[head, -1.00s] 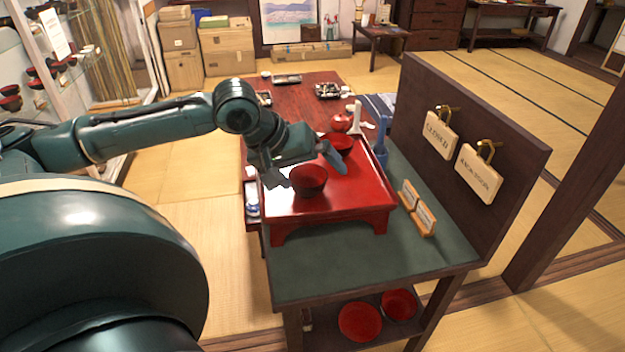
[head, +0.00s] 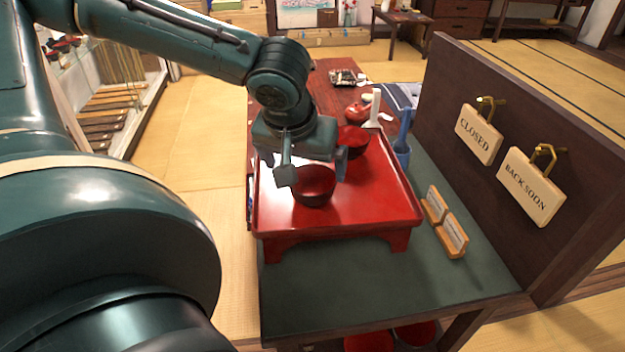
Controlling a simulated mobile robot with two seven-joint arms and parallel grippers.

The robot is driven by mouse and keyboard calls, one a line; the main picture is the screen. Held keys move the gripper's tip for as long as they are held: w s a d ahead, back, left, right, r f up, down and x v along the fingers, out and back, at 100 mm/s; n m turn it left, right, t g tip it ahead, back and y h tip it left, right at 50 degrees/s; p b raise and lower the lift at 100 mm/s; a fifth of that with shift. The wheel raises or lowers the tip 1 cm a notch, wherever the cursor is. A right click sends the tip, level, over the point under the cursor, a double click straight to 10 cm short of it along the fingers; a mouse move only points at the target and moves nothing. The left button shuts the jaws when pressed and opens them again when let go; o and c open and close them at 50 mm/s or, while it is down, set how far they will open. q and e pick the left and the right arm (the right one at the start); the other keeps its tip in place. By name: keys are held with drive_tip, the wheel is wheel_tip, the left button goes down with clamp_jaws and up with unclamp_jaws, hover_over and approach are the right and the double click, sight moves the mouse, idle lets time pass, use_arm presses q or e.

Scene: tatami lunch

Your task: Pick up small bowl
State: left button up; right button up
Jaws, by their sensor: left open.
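A small dark bowl with a red inside (head: 315,187) stands upright on the red footed tray (head: 360,222). My left gripper (head: 314,178) is open just above and behind the bowl, with one finger over its left side and the other near its right rear. I cannot tell whether the fingers touch the bowl. A second red and dark bowl (head: 354,138) stands farther back on the tray, partly hidden by the gripper. My right gripper is not in view.
A dark board with CLOSED (head: 479,134) and BACK SOON (head: 531,187) signs stands along the right. The green counter's front (head: 385,285) is clear.

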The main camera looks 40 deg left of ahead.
sight(314, 189)
use_arm(q)
drive_tip(key=shift+w+d+b+x, duration=0.15)
drive_tip(key=shift+b+x, duration=0.25)
drive_tip(key=shift+x, duration=1.25)
drive_tip(key=shift+w+d+b+x, duration=0.1)
drive_tip(key=shift+b+x, duration=0.25)
drive_tip(key=shift+x, duration=1.35)
drive_tip(key=shift+c, duration=0.3)
drive_tip(key=shift+r, duration=0.1)
drive_tip(key=c, duration=1)
